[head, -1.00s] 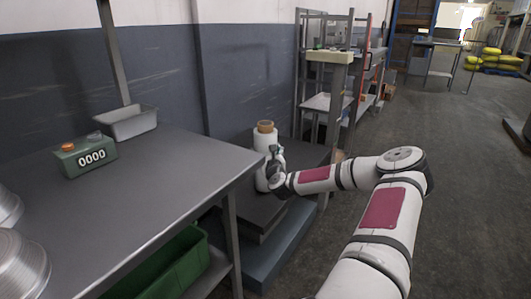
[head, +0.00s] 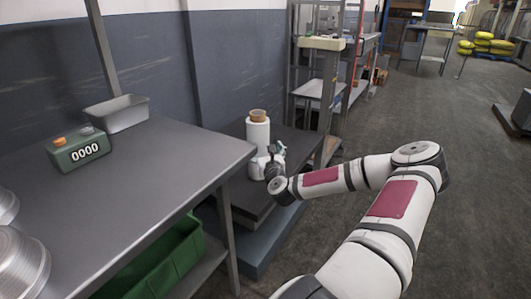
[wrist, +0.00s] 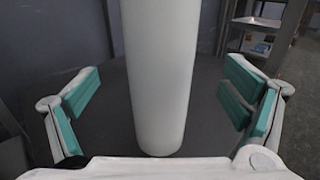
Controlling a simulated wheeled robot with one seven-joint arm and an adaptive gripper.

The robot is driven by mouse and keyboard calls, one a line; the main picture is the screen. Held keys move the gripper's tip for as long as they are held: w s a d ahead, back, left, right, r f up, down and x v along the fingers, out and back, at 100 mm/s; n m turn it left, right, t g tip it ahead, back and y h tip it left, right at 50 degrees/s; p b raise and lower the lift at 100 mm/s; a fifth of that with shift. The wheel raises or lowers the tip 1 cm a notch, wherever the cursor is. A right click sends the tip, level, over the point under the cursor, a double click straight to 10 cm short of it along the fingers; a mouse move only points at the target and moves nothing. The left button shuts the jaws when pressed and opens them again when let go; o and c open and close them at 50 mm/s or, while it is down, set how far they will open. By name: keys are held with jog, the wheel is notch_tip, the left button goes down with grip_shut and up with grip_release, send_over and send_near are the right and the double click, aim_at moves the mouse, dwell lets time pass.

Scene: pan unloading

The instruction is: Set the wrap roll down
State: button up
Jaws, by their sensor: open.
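The wrap roll (head: 258,133) is a white cylinder with a brown core showing at its top. It stands upright on a dark flat platform (head: 293,141) beyond the table. My gripper (head: 270,162) is beside the roll's lower part, on its near right side, and hides some of it. In the wrist view the roll (wrist: 161,75) stands between the two spread fingers with teal pads, and its bottom edge rests on the dark surface. Clear gaps show between the roll and both pads. The gripper is open and holds nothing.
A grey metal table (head: 150,175) fills the left, with a metal pan (head: 117,114), a green counter box (head: 79,149) and round metal pans (head: 22,262). A green crate (head: 160,265) sits below. A shelf rack (head: 318,90) stands behind the platform. Open floor lies right.

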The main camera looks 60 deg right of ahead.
jog(key=shift+p+v, duration=0.3)
jog(key=shift+v, duration=1.8)
